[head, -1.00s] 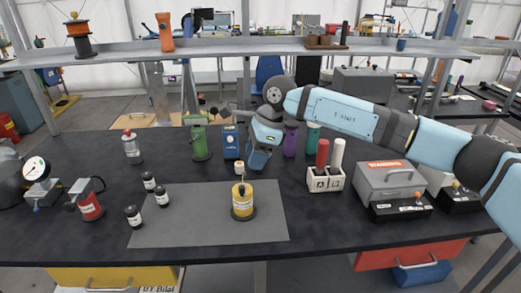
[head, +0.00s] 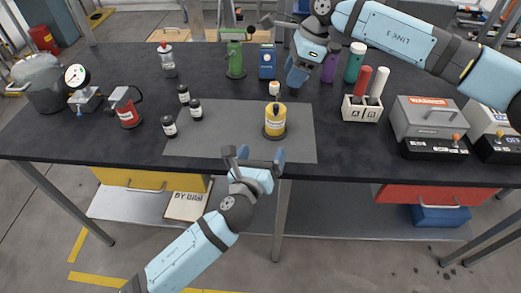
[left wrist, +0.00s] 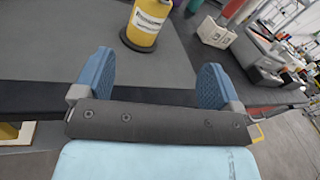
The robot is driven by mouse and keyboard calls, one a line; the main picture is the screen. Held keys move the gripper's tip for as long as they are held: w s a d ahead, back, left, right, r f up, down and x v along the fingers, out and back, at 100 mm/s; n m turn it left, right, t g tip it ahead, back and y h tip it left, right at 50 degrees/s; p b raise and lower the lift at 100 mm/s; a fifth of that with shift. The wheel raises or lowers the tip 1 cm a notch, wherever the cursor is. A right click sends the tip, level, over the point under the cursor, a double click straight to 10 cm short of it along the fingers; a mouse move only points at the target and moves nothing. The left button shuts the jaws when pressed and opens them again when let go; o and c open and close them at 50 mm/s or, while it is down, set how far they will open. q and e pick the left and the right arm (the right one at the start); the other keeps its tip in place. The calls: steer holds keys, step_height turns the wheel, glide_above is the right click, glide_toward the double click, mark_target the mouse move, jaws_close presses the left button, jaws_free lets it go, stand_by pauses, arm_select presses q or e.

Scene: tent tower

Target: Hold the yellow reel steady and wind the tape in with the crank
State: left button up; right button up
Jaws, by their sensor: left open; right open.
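The yellow reel (head: 275,122) is an upright yellow cylinder with a white label and a dark round base, standing on the grey mat (head: 220,140). Its crank and tape are too small to make out. My left gripper (head: 256,160) is open and empty at the table's front edge, short of the reel. In the left wrist view, the reel (left wrist: 143,24) stands beyond the gap between the open fingers (left wrist: 152,78), apart from them. My right gripper (head: 298,78) is open, pointing down behind and slightly right of the reel, not touching it.
A small white-and-orange item (head: 274,89) stands just behind the reel, near my right gripper. Several black jars (head: 184,94) are at the mat's left. A green device (head: 235,58), blue box (head: 267,62) and white block with tubes (head: 361,109) stand around. The mat's front is clear.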

arm_select(q)
steer(key=shift+w+a+r+m+y, duration=0.1)
steer(key=shift+w+m+y, duration=0.1)
steer(key=shift+m, duration=0.3)
steer(key=shift+w+r+m+y, duration=0.1)
steer(key=shift+w+m, duration=0.05)
steer(key=shift+m, duration=0.35)
steer(key=shift+w, duration=0.45)
glide_above(273, 134)
steer(key=w, duration=0.1)
